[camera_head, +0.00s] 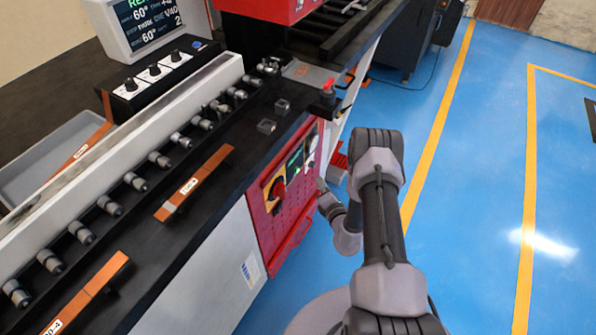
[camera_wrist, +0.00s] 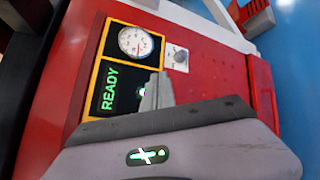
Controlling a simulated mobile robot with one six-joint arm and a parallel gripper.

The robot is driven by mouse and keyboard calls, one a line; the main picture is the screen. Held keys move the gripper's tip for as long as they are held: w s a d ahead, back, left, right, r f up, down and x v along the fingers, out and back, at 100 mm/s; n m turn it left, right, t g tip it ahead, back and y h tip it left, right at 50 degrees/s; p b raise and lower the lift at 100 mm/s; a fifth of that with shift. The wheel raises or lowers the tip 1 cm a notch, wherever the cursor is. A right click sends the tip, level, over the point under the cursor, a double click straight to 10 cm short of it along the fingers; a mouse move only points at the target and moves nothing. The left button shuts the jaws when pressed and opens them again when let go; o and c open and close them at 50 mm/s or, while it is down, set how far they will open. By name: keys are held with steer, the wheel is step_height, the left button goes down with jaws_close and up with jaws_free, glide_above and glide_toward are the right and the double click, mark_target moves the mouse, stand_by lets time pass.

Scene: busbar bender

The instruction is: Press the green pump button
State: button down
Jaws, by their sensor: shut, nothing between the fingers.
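The red control panel (camera_head: 285,205) is on the front of the machine, and its face also fills much of the wrist view (camera_wrist: 210,80). It carries a green-lit READY display (camera_wrist: 110,91). A small bright green-white spot (camera_wrist: 141,92) shows beside my fingertips; I cannot tell whether it is the pump button or part of the display. No green button is otherwise clearly visible, and my gripper covers part of the panel. My gripper (camera_wrist: 158,92) is shut and empty, close in front of the panel; contact cannot be judged. In the head view it (camera_head: 321,186) is at the panel's right side.
A round gauge (camera_wrist: 135,41) and a small dark knob (camera_wrist: 179,56) are near the display. A red rotary switch (camera_head: 278,187) on yellow is lower left on the panel. Copper bars (camera_head: 195,183) lie on the black bench (camera_head: 225,175). Blue floor (camera_head: 470,200) is open at right.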

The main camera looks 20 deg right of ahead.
steer(key=shift+w+a+b, duration=0.25)
steer(key=shift+w+a, duration=0.6)
steer(key=shift+w, duration=0.3)
steer(key=shift+w+a+b, duration=0.25)
steer(key=shift+w+a, duration=0.6)
steer(key=shift+w, duration=0.25)
steer(key=shift+w+a, duration=0.1)
steer(key=shift+w+a, duration=0.15)
steer(key=shift+w, duration=0.05)
steer(key=shift+w+a+b, duration=0.3)
steer(key=shift+w+b, duration=0.05)
steer(key=shift+b, duration=0.05)
stand_by(0.9)
stand_by(0.3)
steer(key=shift+s+d, duration=0.5)
steer(key=shift+s, duration=0.2)
steer(key=s+d, duration=0.1)
steer(key=s, duration=0.1)
steer(key=s+d, duration=0.2)
steer(key=shift+d+p, duration=0.1)
steer(key=shift+p, duration=0.3)
